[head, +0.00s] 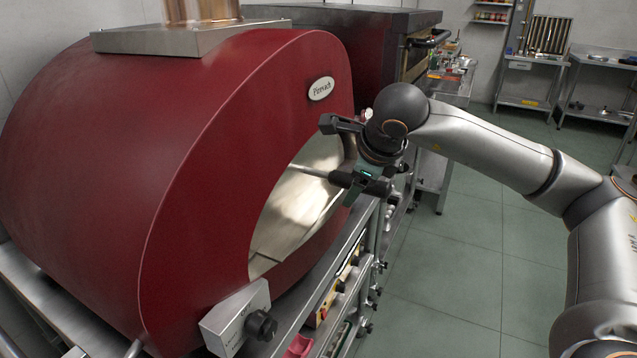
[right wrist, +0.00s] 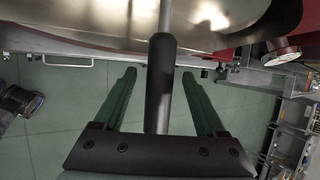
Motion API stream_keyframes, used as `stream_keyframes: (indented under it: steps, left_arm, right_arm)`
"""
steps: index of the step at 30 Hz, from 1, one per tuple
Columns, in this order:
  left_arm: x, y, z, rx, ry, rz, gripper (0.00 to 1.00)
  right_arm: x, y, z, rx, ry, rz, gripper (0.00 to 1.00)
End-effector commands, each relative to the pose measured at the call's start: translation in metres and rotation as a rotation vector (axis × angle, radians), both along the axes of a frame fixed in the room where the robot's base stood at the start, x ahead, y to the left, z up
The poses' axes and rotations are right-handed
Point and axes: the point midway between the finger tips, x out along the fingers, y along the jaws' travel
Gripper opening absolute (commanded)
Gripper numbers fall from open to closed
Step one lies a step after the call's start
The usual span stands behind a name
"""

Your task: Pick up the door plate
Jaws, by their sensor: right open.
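The door plate (head: 298,205) is a shiny metal sheet in the arched mouth of the red oven (head: 190,150). A metal rod stands out from it and ends in a black handle grip (head: 343,179). The plate (right wrist: 215,18) shows at the top of the right wrist view, and the black grip (right wrist: 161,85) runs down its middle. My right gripper (right wrist: 159,75) is open, with one green finger on each side of the grip and visible gaps between. In the head view my right gripper (head: 354,184) is at the grip, partly hidden by its own wrist. My left gripper is not in view.
A grey box with a black knob (head: 262,326) sits at the oven's front left corner. Shelves with loose items (head: 340,290) lie under the oven's front edge. A second oven (head: 375,50) stands behind. The green floor (head: 455,260) to the right is clear.

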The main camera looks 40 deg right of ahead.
Motion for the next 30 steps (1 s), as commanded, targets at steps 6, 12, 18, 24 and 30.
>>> stream_keyframes:
  steps: [6,12,18,24,30]
  left_arm:
    - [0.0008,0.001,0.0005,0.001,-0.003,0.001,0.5]
    - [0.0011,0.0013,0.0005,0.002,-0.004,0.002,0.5]
    - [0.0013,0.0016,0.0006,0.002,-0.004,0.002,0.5]
    - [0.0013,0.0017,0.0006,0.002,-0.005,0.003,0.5]
    - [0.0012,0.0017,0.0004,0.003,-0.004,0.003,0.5]
  right_arm:
    - [0.0013,-0.0001,-0.0018,0.0,-0.001,0.0,0.73]
    - [0.0012,0.0001,-0.0016,0.001,0.0,0.002,0.54]
    - [0.0011,0.0002,-0.0015,0.001,0.0,0.002,0.32]
    - [0.0012,0.0002,-0.0015,0.001,0.0,0.002,0.09]
    - [0.0012,0.0002,-0.0014,0.0,-0.001,0.001,0.0]
